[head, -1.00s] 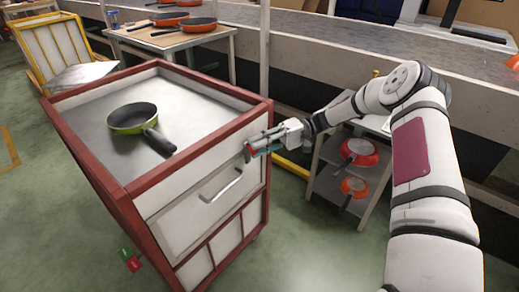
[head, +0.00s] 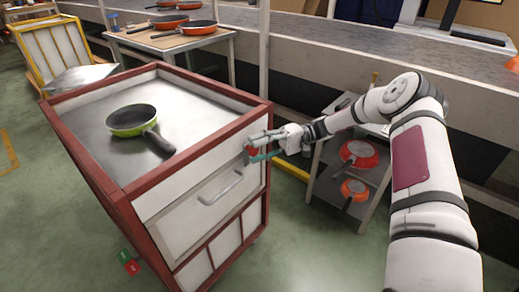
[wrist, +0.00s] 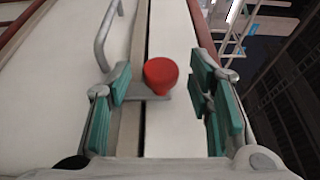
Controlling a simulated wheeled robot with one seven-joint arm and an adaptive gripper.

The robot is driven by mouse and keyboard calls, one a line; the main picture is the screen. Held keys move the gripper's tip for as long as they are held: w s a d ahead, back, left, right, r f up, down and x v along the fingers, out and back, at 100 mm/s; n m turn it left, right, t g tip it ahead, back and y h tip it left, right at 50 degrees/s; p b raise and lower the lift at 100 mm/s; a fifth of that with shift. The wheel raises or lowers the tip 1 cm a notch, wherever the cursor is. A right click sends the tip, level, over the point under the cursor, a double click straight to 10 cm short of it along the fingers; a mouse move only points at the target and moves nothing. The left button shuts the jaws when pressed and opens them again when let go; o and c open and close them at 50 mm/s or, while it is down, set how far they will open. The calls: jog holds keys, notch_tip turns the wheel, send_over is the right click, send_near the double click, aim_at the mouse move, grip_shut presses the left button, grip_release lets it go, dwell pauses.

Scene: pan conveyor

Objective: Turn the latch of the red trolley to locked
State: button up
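The red trolley (head: 121,187) has a red frame and white panels and stands at the left of the head view. Its latch is a red knob (wrist: 161,75) on a grey plate, centred in the wrist view, at the trolley's right front corner. My gripper (wrist: 161,92) is open, with one green-padded finger on each side of the knob and gaps between. In the head view my gripper (head: 257,147) reaches that corner from the right and partly hides the latch. A red and green marker (head: 128,263) shows low beside the trolley.
A green pan (head: 130,120) lies on the trolley top. A drawer handle (head: 221,187) sticks out on its front, left of the latch. A shelf with red pans (head: 357,153) stands right, below my arm. A conveyor (head: 330,50) runs behind.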

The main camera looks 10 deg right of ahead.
jog(key=v, duration=1.2)
dwell(0.4)
